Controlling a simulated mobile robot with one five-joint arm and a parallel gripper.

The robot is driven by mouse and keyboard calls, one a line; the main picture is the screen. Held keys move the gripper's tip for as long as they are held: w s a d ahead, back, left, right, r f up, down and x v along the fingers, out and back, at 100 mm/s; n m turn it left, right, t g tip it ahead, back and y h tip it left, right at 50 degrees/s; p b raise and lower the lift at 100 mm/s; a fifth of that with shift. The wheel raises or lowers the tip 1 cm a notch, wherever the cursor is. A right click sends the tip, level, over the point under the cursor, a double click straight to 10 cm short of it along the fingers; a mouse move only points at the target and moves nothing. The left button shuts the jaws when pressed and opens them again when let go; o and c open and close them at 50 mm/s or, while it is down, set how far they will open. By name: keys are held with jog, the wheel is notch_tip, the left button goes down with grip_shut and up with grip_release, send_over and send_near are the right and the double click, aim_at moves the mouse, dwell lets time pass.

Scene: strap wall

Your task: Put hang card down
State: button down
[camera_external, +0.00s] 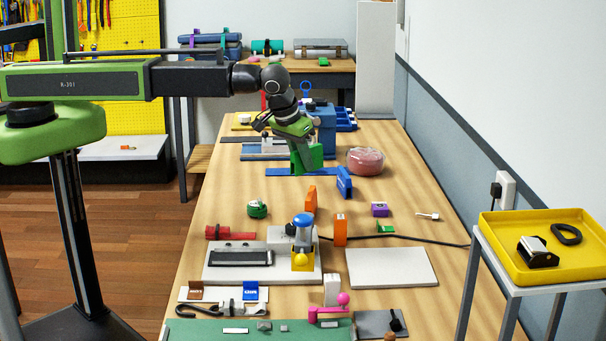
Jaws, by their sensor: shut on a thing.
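My gripper (303,158) points down over the middle of the wooden bench, left of the pink round container. It is shut on a flat green piece (315,156), which I take to be the hang card. Part of the piece is hidden behind the gripper fingers. It is near a blue strip (283,171) lying on the bench top; I cannot tell whether the two touch.
A blue block (344,182) stands close by on the right, with the pink container (365,161) behind it. Orange blocks (340,230) and a white machine base (222,268) are nearer. Bare wood (410,180) lies on the right. A yellow tray (500,225) stands beside the bench.

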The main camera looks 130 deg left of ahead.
jog(key=w+m+t, duration=0.1)
jog(key=w+m, duration=0.3)
jog(key=w, duration=0.7)
jog(key=m+t+h, duration=0.1)
jog(key=m+t, duration=0.1)
jog(key=m, duration=0.2)
send_over(363, 266)
jog(key=s+d, duration=0.1)
notch_tip(363, 266, down, 10)
jog(key=b, duration=1)
jog(key=shift+s+r, duration=0.1)
jog(key=shift+r, duration=0.1)
jog(key=shift+f, duration=0.2)
jog(key=c, duration=1.3)
grip_release()
jog(key=shift+c, duration=0.2)
